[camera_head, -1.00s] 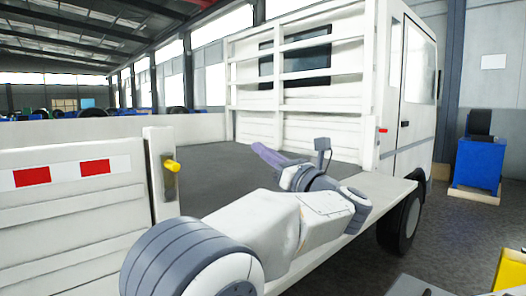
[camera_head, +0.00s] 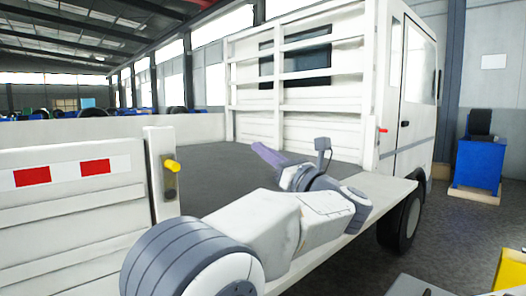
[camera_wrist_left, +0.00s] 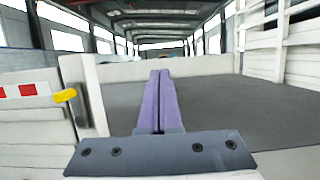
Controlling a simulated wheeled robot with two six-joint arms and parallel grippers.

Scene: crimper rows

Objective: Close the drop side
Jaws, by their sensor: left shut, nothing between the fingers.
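The truck's upright side panel (camera_head: 80,215), white with red and white reflectors, stands left of a white post (camera_head: 160,175). A yellow latch handle (camera_head: 172,166) sticks out of the post; the handle also shows in the left wrist view (camera_wrist_left: 65,95). Right of the post no side panel stands up, and the edge of the bed (camera_head: 392,190) is bare; a lowered panel there is not visible. My left gripper (camera_head: 264,154) is shut and empty, its purple fingers (camera_wrist_left: 159,100) pointing over the grey bed. It touches nothing visible. My right gripper is not in view.
The truck bed (camera_head: 210,165) is empty. A slatted white headboard (camera_head: 300,95) and the cab (camera_head: 415,90) stand at its front end. A blue stand (camera_head: 478,163) and a yellow box (camera_head: 511,270) are on the floor at right.

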